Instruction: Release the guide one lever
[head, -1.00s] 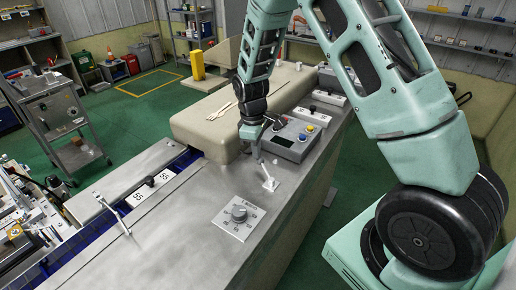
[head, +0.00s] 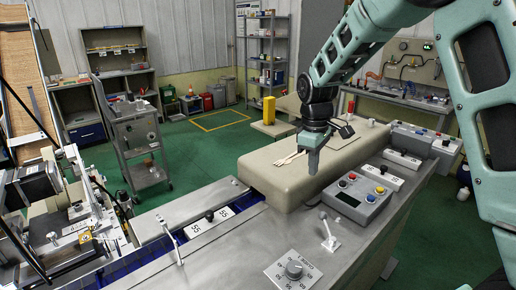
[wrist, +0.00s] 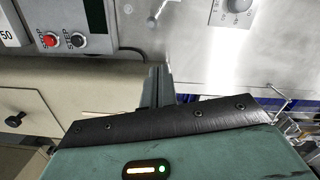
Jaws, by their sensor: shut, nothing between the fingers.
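A second, pale lever (head: 170,240) stands at the left metal rail; a similar pale lever shows at the right of the wrist view (wrist: 278,97). No readable label tells me which is guide one. My gripper (head: 313,168) points down above the beige cover, behind and apart from the small lever. In the wrist view its fingers (wrist: 158,88) are together and empty.
A dial (head: 294,270) is in front. A beige padded cover (head: 265,173) lies below my gripper. Plates marked 55 (head: 210,222) lie left. The metal top between levers is clear.

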